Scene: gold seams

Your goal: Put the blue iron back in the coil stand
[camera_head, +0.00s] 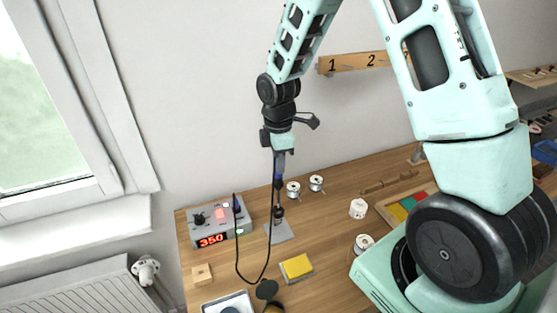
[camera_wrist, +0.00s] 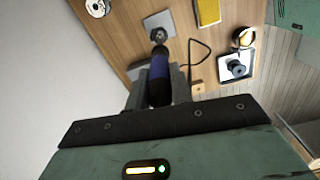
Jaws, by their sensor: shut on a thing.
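The blue iron (camera_head: 278,184) hangs upright, tip down, from my gripper (camera_head: 280,162) in the head view. In the wrist view my gripper (camera_wrist: 158,84) is shut on the iron's dark blue handle (camera_wrist: 160,88). The coil stand (camera_head: 279,213), a dark coil over a grey base plate, is directly below the iron in the head view. In the wrist view the coil (camera_wrist: 158,36) lies just beyond the iron's far end. I cannot tell whether the tip is inside the coil or just above it.
A black cable loops past the grey station (camera_head: 213,225) reading 350. A yellow sponge (camera_head: 297,267), white tray (camera_head: 243,295) and wooden block (camera_head: 201,274) lie nearer. Solder spools (camera_head: 293,189) stand behind right; a white cube (camera_head: 357,208) is farther right.

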